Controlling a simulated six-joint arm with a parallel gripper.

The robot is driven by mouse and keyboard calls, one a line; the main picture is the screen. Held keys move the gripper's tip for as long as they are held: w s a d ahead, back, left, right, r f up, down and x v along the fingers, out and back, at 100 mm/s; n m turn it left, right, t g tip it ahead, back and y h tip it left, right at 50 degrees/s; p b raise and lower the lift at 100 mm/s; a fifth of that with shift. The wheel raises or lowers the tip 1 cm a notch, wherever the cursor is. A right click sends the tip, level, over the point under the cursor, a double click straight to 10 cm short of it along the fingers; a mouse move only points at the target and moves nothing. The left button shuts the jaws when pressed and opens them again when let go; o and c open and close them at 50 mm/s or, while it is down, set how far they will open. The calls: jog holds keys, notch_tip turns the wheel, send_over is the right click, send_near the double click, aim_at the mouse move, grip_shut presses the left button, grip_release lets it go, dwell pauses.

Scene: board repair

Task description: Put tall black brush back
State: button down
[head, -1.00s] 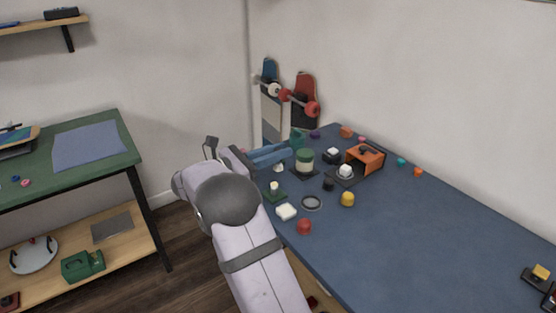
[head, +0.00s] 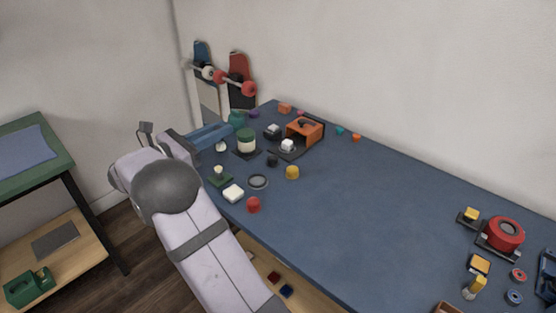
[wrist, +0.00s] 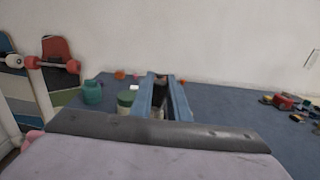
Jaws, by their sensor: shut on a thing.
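My gripper (head: 222,131) has blue fingers and reaches over the far left edge of the blue bench (head: 350,215). The fingers also show in the wrist view (wrist: 162,95), with a narrow dark thing (wrist: 160,84) between them. It looks like the tall black brush, though little of it shows, and the gripper is shut on it. In the head view the fingers and arm hide it. A green-and-white jar (head: 246,143) stands on a dark pad just right of the fingers. No separate brush holder can be made out.
Near the jar are a teal pot (head: 237,119), an orange housing (head: 305,131), a grey ring (head: 258,181), and red (head: 253,204) and yellow (head: 292,172) pieces. Skateboards (head: 240,80) lean behind. The bench middle is clear. A red round device (head: 504,233) stands at right.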

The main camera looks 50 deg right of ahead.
jog(key=s+d+f+m+g+y+b, duration=0.1)
jog(key=s+d+f+m+g+b, duration=0.2)
jog(key=s+d, duration=0.6)
jog(key=s+d+f+m+g+y, duration=0.1)
jog(key=s+d+m+g, duration=0.1)
jog(key=s+d+g, duration=0.65)
jog(key=shift+w+d+r+n+t, duration=0.75)
jog(key=shift+w+d+t, duration=1.6)
jog(key=shift+d+t, duration=0.75)
jog(key=shift+h, duration=0.3)
jog(key=shift+f, duration=4.85)
jog(key=shift+f+b, duration=0.2)
jog(key=shift+b, duration=0.15)
jog(key=c, duration=2.1)
grip_release()
jog(key=o, duration=0.4)
jog(key=shift+r, duration=0.1)
